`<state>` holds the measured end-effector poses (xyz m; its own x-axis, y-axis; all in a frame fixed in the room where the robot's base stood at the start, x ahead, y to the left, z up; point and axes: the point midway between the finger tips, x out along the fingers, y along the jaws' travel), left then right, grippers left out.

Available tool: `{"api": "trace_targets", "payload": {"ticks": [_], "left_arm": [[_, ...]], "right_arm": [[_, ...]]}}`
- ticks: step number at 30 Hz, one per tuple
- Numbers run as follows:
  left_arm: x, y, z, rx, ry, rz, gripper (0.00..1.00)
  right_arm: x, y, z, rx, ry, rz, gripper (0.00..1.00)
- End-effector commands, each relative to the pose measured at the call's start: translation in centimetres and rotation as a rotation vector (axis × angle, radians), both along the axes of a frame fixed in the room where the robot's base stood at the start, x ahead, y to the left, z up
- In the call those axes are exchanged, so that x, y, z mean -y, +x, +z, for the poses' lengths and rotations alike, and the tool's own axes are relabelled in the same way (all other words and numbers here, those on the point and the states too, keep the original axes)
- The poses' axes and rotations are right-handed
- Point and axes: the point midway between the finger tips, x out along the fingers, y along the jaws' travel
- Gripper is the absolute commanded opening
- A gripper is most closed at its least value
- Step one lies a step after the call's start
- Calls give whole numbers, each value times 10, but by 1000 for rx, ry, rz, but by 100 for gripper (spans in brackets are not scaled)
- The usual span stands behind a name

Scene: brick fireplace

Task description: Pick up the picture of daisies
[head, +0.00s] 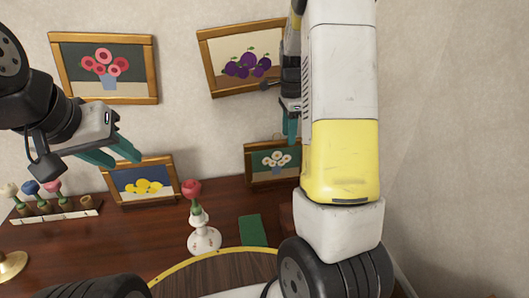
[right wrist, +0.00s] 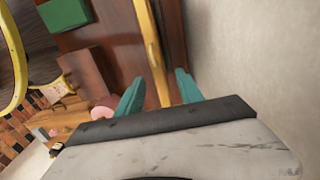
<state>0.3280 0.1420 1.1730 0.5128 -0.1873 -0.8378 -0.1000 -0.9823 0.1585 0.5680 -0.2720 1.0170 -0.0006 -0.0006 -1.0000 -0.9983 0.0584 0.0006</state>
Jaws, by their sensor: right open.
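The picture of daisies (head: 262,180), white flowers on dark green in a wooden frame, leans against the wall on the dark wooden surface. Its right part is hidden behind my right arm in the head view. My right gripper (head: 293,122) is just above its top right part, teal fingers pointing down. In the right wrist view the open fingers (right wrist: 160,91) stand on either side of a golden-brown frame edge (right wrist: 152,52), apparently this picture's; I cannot tell whether they touch it. My left gripper (head: 125,163) is open and empty, in front of the lemon picture.
The lemon picture (head: 142,181) leans at the left. Pictures of red flowers (head: 104,68) and plums (head: 247,60) hang above.

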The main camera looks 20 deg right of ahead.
Motion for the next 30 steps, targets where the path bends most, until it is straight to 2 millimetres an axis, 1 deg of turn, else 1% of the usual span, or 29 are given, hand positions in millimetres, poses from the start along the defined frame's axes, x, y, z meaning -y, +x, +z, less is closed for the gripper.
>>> {"api": "trace_targets", "payload": {"ticks": [1,3,6,13,14,15,20,21,30], "left_arm": [[0,0,0,0,0,0,36],[0,0,0,0,0,0,36],[0,0,0,0,0,0,36],[0,0,0,0,0,0,36],[0,0,0,0,0,0,36],[0,0,0,0,0,0,36],[0,0,0,0,0,0,36],[0,0,0,0,0,0,36],[0,0,0,0,0,0,36]], "right_arm": [[-1,-2,-9,-4,0,0,44],[-1,-1,-18,-3,0,0,44],[0,-1,-25,0,0,0,44],[-1,0,-27,1,1,0,44],[-1,0,-27,1,1,0,42],[-1,0,-27,1,1,1,34],[-1,0,-27,1,1,1,2],[-1,0,-26,1,1,1,0],[-1,0,-25,2,1,1,0]]}}
